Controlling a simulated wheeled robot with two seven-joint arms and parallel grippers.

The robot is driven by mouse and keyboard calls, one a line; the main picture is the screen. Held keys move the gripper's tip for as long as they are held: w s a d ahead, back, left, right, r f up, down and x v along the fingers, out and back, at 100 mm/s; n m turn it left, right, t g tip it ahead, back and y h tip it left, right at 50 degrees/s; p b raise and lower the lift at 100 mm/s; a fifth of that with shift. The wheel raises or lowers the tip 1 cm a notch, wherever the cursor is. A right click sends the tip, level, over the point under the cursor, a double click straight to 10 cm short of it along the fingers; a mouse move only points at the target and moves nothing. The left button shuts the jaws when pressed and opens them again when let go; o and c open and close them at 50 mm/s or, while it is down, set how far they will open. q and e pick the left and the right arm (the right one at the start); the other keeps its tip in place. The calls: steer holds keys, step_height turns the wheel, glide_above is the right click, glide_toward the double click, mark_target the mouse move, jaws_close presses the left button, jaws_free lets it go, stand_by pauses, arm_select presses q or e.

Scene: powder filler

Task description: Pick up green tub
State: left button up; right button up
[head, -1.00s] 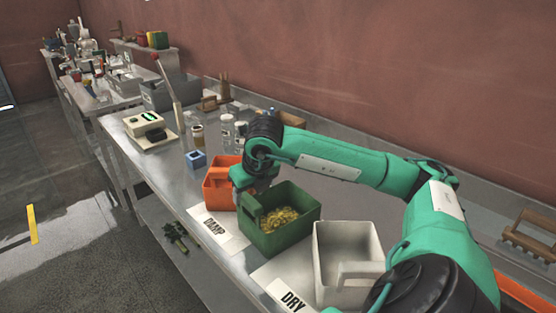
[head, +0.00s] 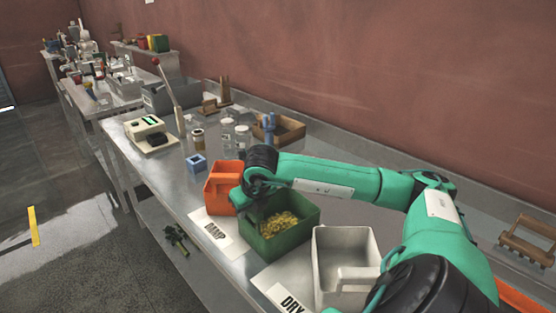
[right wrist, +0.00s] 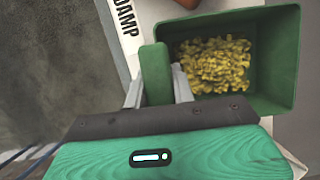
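The green tub (head: 284,238) stands on the bench between an orange tub and a white tub and holds yellow pieces. In the right wrist view, its upright green handle (right wrist: 155,72) stands between the two fingers of my right gripper (right wrist: 157,85), one finger on each side. The fingers look apart, with the handle close between them; I cannot tell if they touch it. The green tub also shows at the upper right there (right wrist: 275,100). In the head view my right arm's wrist hides the handle and the fingertips. My left gripper is not in view.
The orange tub (head: 222,188) is close behind the green one, and the white tub (head: 330,250) close in front. DAMP (head: 214,232) and DRY (head: 288,302) labels lie along the bench edge. A blue block (head: 196,163), jars (head: 243,137) and a wooden box (head: 288,131) stand farther back.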

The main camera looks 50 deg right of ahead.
jaws_close()
